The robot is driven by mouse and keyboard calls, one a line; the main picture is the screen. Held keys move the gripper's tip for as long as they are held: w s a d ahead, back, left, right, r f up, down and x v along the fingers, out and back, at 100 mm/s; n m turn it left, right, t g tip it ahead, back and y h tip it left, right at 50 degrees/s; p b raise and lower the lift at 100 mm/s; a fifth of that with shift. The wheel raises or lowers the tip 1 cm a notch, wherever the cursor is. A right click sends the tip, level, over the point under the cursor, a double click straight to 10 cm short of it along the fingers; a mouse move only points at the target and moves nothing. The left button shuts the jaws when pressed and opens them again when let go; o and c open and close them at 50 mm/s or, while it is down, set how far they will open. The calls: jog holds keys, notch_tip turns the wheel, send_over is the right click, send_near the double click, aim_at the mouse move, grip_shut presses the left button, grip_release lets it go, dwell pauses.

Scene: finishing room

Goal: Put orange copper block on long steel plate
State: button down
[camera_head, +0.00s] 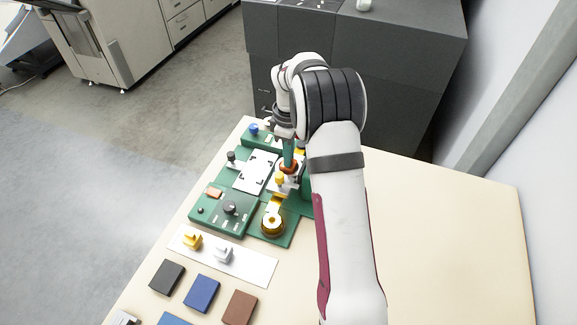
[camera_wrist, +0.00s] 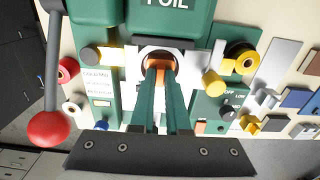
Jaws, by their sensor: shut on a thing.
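My gripper (camera_head: 289,162) is over the green press at the middle of the table. In the wrist view its two teal fingers (camera_wrist: 160,74) are close together, shut on the orange copper block (camera_wrist: 158,62). The block is largely hidden by the fingers, with a dark round opening around it in that view; I cannot tell whether it touches the press. The long steel plate (camera_head: 256,268) is the pale strip in front of the press. A gold block (camera_head: 192,240) and a silver block (camera_head: 222,253) stand on it, with bare surface at its right end.
The green press base (camera_head: 245,208) carries knobs and a gold foil roll (camera_head: 272,223). A red-knobbed lever (camera_wrist: 48,128) shows in the wrist view. Black (camera_head: 167,276), blue (camera_head: 202,292) and brown (camera_head: 239,306) pads lie before the plate. The table's right side is clear.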

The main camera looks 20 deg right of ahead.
jog(key=shift+r, duration=3.8)
jog(key=shift+s, duration=0.1)
jog(key=s+a+f, duration=0.1)
jog(key=s+a, duration=0.2)
jog(key=s, duration=0.9)
jog(key=s+a+f, duration=0.1)
jog(key=s+a, duration=0.2)
jog(key=s, duration=0.8)
jog(key=w+a+f, duration=0.1)
jog(key=a+f, duration=0.2)
jog(key=w+a+f, duration=0.1)
jog(key=a+f, duration=0.3)
jog(key=w+a+f, duration=0.2)
jog(key=a+f, duration=0.1)
jog(key=a, duration=0.1)
jog(key=shift+f, duration=0.2)
jog(key=shift+w+f, duration=0.1)
jog(key=shift+f, duration=0.15)
